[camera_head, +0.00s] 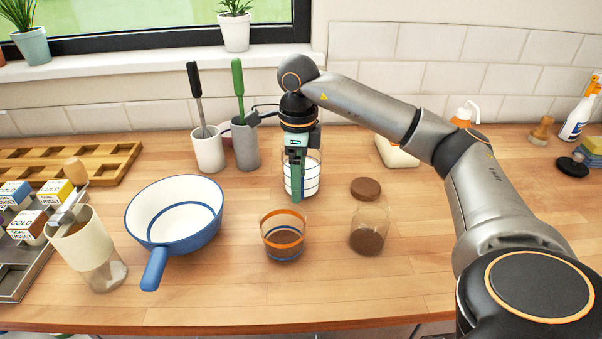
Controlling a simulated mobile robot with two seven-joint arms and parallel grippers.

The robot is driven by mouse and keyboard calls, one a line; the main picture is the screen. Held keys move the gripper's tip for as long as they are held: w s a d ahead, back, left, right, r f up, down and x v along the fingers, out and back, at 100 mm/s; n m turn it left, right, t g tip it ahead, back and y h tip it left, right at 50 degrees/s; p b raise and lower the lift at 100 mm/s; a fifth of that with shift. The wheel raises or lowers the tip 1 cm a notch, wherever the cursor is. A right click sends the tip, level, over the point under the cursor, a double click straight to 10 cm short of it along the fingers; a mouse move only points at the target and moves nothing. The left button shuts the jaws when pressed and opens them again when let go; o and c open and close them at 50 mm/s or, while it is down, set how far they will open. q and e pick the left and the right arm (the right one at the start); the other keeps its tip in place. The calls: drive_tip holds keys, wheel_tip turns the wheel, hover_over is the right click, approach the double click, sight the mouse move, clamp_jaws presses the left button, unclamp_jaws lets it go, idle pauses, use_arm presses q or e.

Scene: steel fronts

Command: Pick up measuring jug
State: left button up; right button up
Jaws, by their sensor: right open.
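A clear vessel with white and dark bands, which looks like the measuring jug (314,180), stands upright on the wooden counter near the middle. My right gripper (297,192) comes down over it from above, with its green finger in front of the vessel and hiding much of its middle. The right gripper is open. I cannot tell whether a finger touches the vessel or reaches inside it. My left gripper is out of view.
A blue-and-white pan (187,240) stands left. A banded glass (283,245) and a lidded jar (369,237) stand in front. Two utensil pots (207,152) (245,150) stand behind left. A white bottle (398,153) is behind my arm. Counter front centre is clear.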

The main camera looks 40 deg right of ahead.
drive_tip(key=shift+f, duration=1.25)
clamp_jaws()
